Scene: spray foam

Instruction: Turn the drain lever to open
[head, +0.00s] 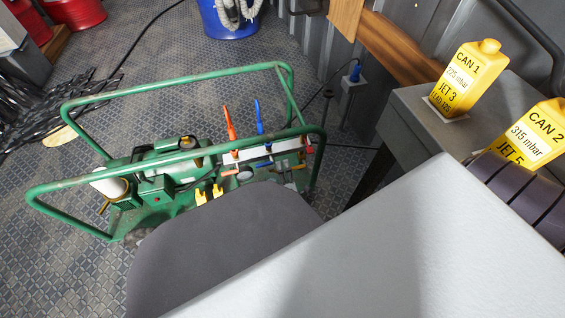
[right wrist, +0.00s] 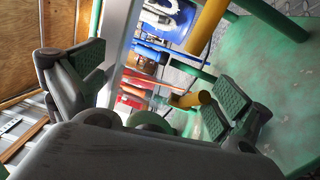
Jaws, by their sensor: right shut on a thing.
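The green-framed machine (head: 175,165) stands on the floor in the head view. An upright orange lever (head: 229,122) and an upright blue lever (head: 259,118) rise from its manifold. Low on its front are small yellow handles (head: 218,190). My right gripper (right wrist: 158,85) shows in the right wrist view, with one ribbed finger on each side. A brass-yellow lever (right wrist: 188,99) appears between the fingers, close to the right one. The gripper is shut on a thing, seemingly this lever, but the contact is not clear. My arm hides this gripper in the head view. My left gripper is not seen.
Yellow cans CAN 1 (head: 465,78) and CAN 2 (head: 530,135) stand at the right, CAN 1 on a grey bench (head: 413,112). A blue bucket (head: 229,20) is at the back. The machine's green rails (head: 165,77) surround its parts.

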